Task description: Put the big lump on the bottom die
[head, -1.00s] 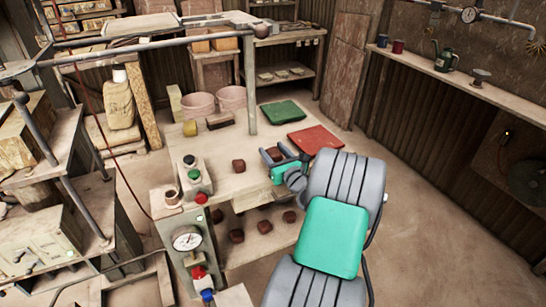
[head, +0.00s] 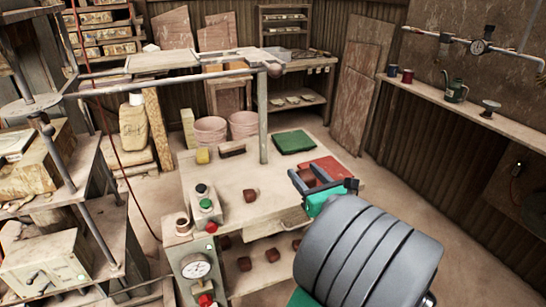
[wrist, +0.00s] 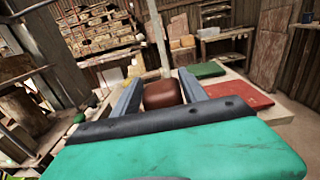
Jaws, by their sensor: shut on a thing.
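My gripper (head: 312,182) is shut on a brown lump (wrist: 162,94), which shows between the two grey fingers in the wrist view. In the head view the fingers mostly hide this lump. My gripper is held up over the right part of the worktable (head: 232,179). Another brown lump (head: 251,195) lies on the table, to the left of my gripper. The press (head: 90,187) with its metal columns stands at the left. I cannot clearly make out its bottom die.
A control box with a gauge (head: 196,267) and buttons stands at the table's near left corner. A metal post (head: 263,115) rises from the table. Green (head: 293,142) and red (head: 323,170) mats lie behind my gripper. Several lumps sit on the lower shelf.

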